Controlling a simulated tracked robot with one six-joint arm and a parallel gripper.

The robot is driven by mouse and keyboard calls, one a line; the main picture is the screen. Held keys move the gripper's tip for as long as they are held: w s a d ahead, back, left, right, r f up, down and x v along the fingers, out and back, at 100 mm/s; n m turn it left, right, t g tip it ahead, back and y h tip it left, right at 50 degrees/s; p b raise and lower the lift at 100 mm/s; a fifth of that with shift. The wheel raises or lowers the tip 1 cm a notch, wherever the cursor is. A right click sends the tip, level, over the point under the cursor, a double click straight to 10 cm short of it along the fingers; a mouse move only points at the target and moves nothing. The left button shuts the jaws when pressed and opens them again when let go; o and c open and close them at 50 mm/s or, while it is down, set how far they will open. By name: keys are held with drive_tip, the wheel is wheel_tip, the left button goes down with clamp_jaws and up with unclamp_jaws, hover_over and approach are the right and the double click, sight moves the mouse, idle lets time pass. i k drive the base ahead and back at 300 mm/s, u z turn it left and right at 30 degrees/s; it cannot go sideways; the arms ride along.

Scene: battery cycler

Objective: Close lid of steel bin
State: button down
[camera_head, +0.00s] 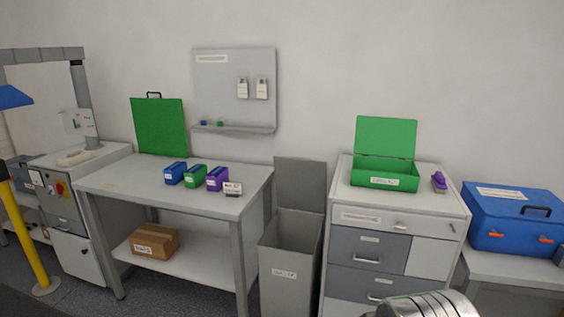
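The steel bin (290,262) is a tall grey box standing on the floor between the table and the drawer cabinet. A small white label is on its front. Its lid (300,185) is open and stands upright at the back edge of the bin, in front of the wall. The bin's mouth is uncovered, and I see the inside of its walls but not its bottom. A rounded silver part at the lower right edge looks like part of my arm. My gripper's fingers are not in view.
Left of the bin, the table (120,184) holds blue, green and purple blocks and a green panel (160,126). Right of it, the drawer cabinet (396,215) carries an open green box (385,180). A blue case (515,222) is farther right. A yellow post (24,240) stands far left.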

sight(301, 183)
drive_tip(key=u, duration=0.4)
drive_tip(key=i, duration=0.8)
drive_tip(key=u, duration=1.05)
drive_tip(key=i, duration=2.4)
drive_tip(key=z, duration=0.55)
drive_tip(key=i, duration=0.55)
drive_tip(key=z, duration=0.25)
